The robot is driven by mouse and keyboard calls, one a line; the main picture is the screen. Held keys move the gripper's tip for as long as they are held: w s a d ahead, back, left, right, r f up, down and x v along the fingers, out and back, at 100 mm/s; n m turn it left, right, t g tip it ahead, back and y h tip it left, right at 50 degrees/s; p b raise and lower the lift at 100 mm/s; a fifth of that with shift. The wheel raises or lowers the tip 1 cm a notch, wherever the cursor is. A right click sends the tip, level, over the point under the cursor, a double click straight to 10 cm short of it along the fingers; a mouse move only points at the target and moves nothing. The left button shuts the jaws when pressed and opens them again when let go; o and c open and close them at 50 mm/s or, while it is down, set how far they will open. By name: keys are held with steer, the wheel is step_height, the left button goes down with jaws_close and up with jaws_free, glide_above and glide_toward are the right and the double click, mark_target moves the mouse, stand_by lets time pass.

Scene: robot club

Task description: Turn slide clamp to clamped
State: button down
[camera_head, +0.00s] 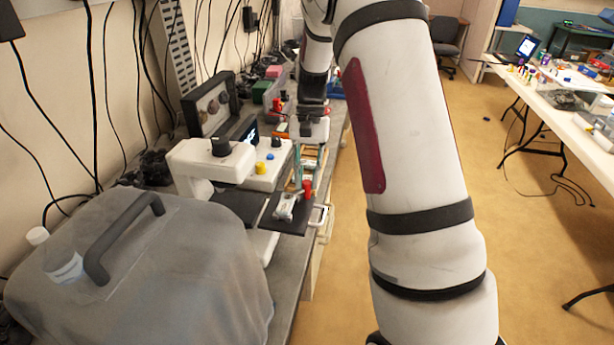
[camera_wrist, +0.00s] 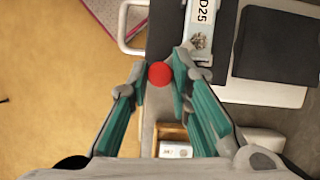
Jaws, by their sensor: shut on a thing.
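The slide clamp is a small metal device (camera_head: 285,206) on a dark plate (camera_head: 268,222) at the bench's front edge. In the wrist view its pale body carries a "D25" label (camera_wrist: 203,14). Its red handle knob (camera_wrist: 160,74) sits between the teal fingers of my gripper (camera_wrist: 160,72), near the tips. The red handle also shows in the head view (camera_head: 307,188). My gripper is shut on the knob, beside the clamp body. The fingers partly hide the lever below the knob.
A white machine with knobs (camera_head: 235,160) stands left of the clamp. A grey-covered case with a black handle (camera_head: 120,240) fills the near bench. A wooden frame (camera_head: 310,158) lies beyond the clamp. A metal bracket (camera_head: 319,215) juts at the bench edge; open floor lies right.

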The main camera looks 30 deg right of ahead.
stand_by(0.3)
steer(key=c, duration=1.5)
jaws_free()
steer(key=shift+o, duration=0.2)
steer(key=shift+r, duration=0.15)
steer(key=v, duration=1.1)
steer(key=shift+r, duration=0.4)
steer(key=shift+d, duration=0.1)
